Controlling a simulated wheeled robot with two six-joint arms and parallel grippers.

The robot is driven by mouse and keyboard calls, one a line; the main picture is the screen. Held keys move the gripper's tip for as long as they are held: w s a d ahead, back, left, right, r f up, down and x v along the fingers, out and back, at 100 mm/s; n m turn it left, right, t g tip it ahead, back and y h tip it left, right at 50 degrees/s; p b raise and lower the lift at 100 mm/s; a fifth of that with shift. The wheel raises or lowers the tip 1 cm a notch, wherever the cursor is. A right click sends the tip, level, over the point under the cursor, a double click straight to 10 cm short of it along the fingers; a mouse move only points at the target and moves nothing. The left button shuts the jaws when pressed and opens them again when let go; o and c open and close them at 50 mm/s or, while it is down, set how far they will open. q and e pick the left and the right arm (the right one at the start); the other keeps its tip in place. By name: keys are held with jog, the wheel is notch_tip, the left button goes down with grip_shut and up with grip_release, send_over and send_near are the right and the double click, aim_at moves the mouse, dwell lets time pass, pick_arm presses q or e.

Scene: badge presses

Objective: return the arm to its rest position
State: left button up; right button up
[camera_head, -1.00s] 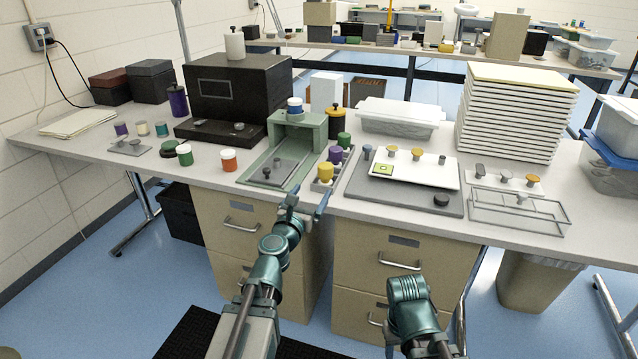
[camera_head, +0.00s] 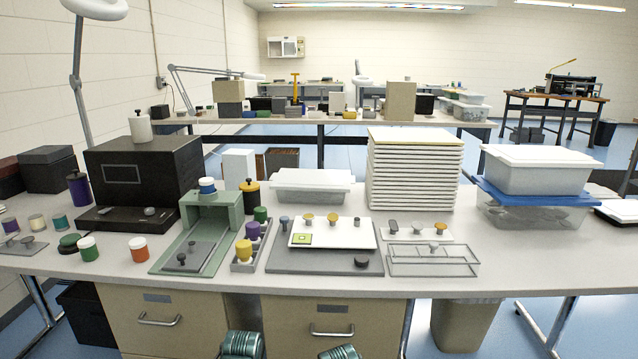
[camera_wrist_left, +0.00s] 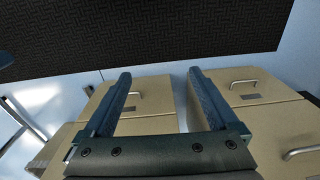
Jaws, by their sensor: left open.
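My left gripper (camera_wrist_left: 160,95) is open and empty in the left wrist view. Its two fingers point toward beige drawer cabinets (camera_wrist_left: 145,103) and a dark ribbed mat (camera_wrist_left: 140,30) on the blue floor. In the head view only two teal parts of my arms (camera_head: 241,344) show at the bottom edge, below the tabletop and in front of the cabinets. Neither gripper's fingers show in the head view. The right gripper is out of view.
The table (camera_head: 440,285) bears a black press (camera_head: 145,175), a green holder (camera_head: 205,225), a grey board (camera_head: 320,262), a wire rack (camera_head: 433,262) and a stack of white trays (camera_head: 412,170). Its front strip is clear. A beige bin (camera_head: 465,325) stands beneath.

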pick_arm(q)
jog(key=s+d+m+y, duration=0.1)
jog(key=s+d+m, duration=0.3)
jog(key=d, duration=0.5)
notch_tip(320, 180, up, 29)
jog(key=s+n+p, duration=0.1)
jog(key=p, duration=2.7)
jog(key=shift+f+g+p, duration=0.15)
jog(key=shift+g+p, duration=0.15)
jog(key=shift+g, duration=0.1)
